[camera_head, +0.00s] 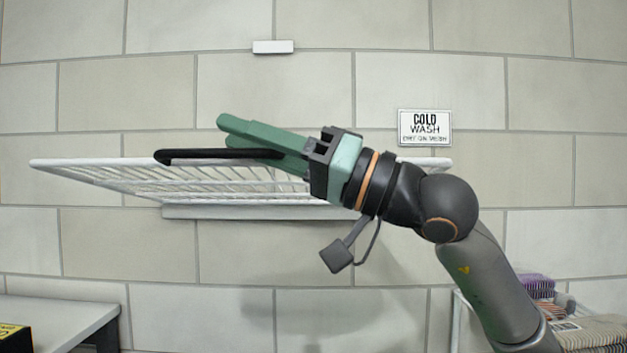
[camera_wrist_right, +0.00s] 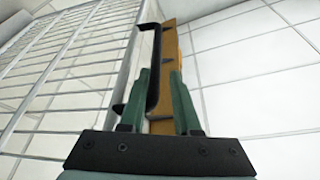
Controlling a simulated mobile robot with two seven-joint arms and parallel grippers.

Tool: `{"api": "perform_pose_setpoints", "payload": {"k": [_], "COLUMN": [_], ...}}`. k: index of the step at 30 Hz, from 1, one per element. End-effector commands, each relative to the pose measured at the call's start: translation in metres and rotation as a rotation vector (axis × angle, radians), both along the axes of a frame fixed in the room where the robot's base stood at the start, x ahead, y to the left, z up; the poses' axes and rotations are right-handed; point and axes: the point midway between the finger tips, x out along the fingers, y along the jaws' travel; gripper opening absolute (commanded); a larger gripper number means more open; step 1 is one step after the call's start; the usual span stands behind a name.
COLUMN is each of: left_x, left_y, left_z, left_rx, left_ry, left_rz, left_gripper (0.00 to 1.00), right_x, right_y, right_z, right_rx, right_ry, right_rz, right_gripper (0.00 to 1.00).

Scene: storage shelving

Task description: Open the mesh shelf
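The white mesh shelf (camera_head: 95,172) is swung out from the wall. Its front edge appears higher in the head view than the wall bar behind it. Its wire grid (camera_wrist_right: 70,75) fills the left of the wrist view. A black bar handle (camera_head: 200,154) sits along the front edge. My right gripper (camera_head: 224,126) has green fingers, spread apart, right at the handle. In the wrist view, the handle (camera_wrist_right: 154,70) shows between the fingers, nearer the left one, with a gap to the right one. My left gripper is not in view.
A small white block (camera_head: 273,47) is on the wall above the shelf. A sign (camera_head: 425,127) hangs to the right. A white table (camera_head: 60,312) is at lower left, and folded striped cloths (camera_head: 590,332) are at lower right.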

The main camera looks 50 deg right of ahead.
Motion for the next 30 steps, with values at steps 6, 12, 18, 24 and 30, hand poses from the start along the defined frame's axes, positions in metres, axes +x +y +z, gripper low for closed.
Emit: {"api": "perform_pose_setpoints", "payload": {"k": [6,12,18,24,30], "left_x": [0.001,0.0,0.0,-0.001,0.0], "left_y": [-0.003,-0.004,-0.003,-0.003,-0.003], "left_z": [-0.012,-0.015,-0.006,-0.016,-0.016], "left_rx": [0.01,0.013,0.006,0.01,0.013], "left_ry": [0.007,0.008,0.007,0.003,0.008], "left_rz": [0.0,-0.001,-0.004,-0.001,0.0], "left_gripper": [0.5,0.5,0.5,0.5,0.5], "right_x": [-0.013,-0.025,-0.04,-0.063,-0.079], "right_y": [-0.006,-0.011,-0.018,-0.032,-0.04], "right_z": [-0.005,-0.007,-0.012,-0.026,-0.03], "right_rx": [0.001,0.001,0.002,0.002,0.001], "right_ry": [-0.006,-0.008,-0.007,-0.007,-0.005], "right_rz": [0.001,0.004,0.008,0.0,0.0], "right_gripper": [0.27,0.27,0.27,0.27,0.27]}}
